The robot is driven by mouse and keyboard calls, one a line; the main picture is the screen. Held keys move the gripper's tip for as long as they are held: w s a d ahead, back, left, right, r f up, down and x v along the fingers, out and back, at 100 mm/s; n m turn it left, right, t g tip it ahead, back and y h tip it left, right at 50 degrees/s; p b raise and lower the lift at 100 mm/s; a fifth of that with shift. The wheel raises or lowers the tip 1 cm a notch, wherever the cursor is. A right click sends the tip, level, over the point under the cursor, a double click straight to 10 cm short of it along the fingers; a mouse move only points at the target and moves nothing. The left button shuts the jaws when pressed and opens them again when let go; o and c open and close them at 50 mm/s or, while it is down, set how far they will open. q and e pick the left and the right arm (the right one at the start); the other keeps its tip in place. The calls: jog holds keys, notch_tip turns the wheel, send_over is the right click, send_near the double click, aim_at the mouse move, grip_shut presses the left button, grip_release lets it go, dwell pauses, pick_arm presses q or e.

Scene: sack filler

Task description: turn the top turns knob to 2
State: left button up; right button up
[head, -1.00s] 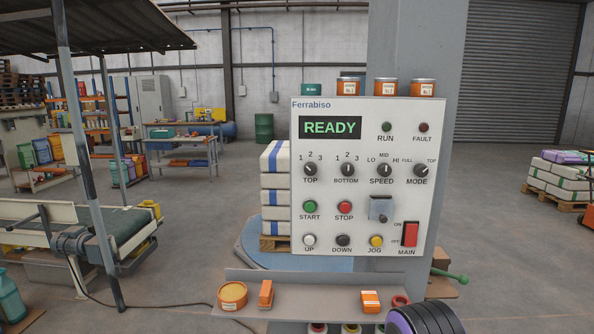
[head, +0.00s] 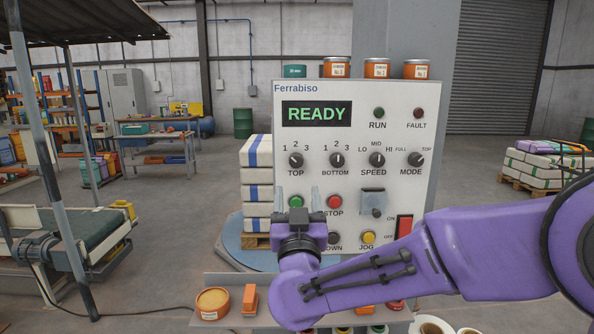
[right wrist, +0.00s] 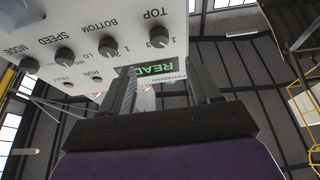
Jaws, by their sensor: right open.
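The top turns knob (head: 296,160) is a dark round knob at the upper left of the white control panel (head: 345,225), marked 1, 2, 3 above and TOP below. Its pointer appears to lean up-left, towards 1. My right gripper (head: 298,201) is open and empty, its two fingers pointing up below the knob and on either side of the green START button. In the right wrist view the panel is upside down. The knob (right wrist: 159,37) lies beyond the open fingers (right wrist: 167,78), apart from them. My left gripper is not in view.
The bottom knob (head: 337,160), speed knob (head: 377,160) and mode knob (head: 415,160) sit in the same row. The red STOP button (head: 334,202) is right of my gripper. A shelf with an orange tub (head: 212,303) runs below. Cans (head: 377,68) stand on top.

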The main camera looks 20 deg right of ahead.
aim_at(296, 164)
jog(key=p+x, duration=0.3)
jog(key=x, duration=0.7)
jog(key=shift+f+p, duration=0.25)
jog(key=shift+p, duration=0.15)
jog(key=shift+w, duration=0.1)
jog(key=c, duration=1)
